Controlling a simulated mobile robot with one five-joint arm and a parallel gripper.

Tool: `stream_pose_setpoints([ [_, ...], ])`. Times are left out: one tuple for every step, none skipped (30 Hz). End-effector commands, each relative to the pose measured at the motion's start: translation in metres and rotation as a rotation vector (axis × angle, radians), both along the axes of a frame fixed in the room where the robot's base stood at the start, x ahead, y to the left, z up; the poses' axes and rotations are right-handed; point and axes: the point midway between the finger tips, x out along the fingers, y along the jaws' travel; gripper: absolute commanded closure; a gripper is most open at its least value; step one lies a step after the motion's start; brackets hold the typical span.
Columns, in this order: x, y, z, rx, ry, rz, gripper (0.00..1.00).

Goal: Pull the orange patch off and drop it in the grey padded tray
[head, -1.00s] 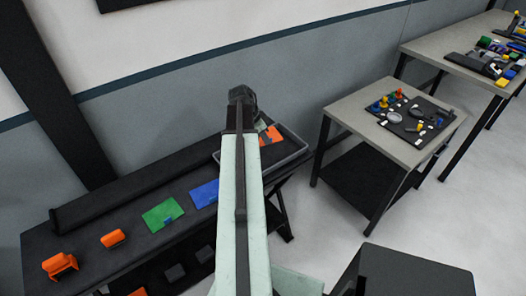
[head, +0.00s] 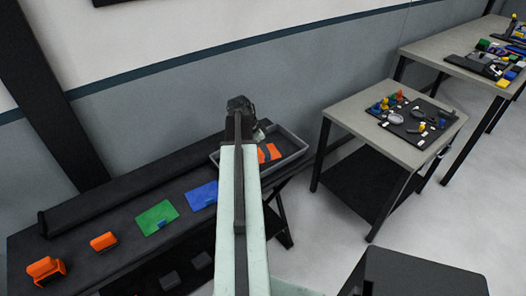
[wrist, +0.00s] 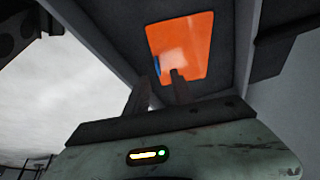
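The orange patch (head: 269,153) lies in the grey padded tray (head: 288,164) at the right end of the dark bench, partly hidden by my arm in the head view. In the wrist view the patch (wrist: 190,45) looks flat on the dark tray floor, with a small blue tab at its left edge. My gripper (wrist: 159,76) has its two fingers apart with nothing between them. The finger tips overlap the lower left of the patch in the picture; I cannot tell how far above it they are.
A blue patch (head: 203,194) and a green patch (head: 156,217) lie on the bench, left of my arm. A dark roll (head: 120,180) runs along the back. A side table (head: 345,108) stands to the right.

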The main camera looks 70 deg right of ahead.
Motion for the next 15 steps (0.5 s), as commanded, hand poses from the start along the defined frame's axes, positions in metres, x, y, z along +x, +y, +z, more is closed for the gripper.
stream_pose_setpoints([
  [0.000, 0.000, 0.000, 0.000, 0.000, 0.000, 0.71],
  [0.000, 0.000, 0.000, 0.000, 0.000, 0.000, 0.71],
  [0.000, 0.000, 0.000, 0.000, 0.000, 0.000, 0.71],
  [0.000, 0.000, 0.001, 0.000, 0.000, 0.000, 0.71],
  [0.001, 0.000, 0.002, 0.000, 0.000, 0.000, 0.71],
  [0.001, 0.001, 0.004, 0.000, 0.000, 0.001, 0.71],
  [0.002, 0.001, 0.006, 0.000, 0.000, 0.001, 0.71],
  [0.002, 0.002, 0.009, 0.000, 0.000, 0.001, 0.71],
  [0.003, 0.003, 0.014, 0.000, 0.000, 0.001, 0.71],
  [0.004, 0.004, 0.018, 0.000, 0.000, 0.001, 0.71],
  [0.005, 0.005, 0.023, 0.000, 0.000, 0.001, 0.71],
  [0.007, 0.007, 0.030, 0.000, 0.000, 0.001, 0.71],
  [0.009, 0.008, 0.035, 0.000, 0.000, 0.001, 0.71],
  [0.011, 0.009, 0.041, 0.000, 0.000, 0.001, 0.71],
  [0.013, 0.011, 0.048, 0.000, 0.000, 0.002, 0.71],
])
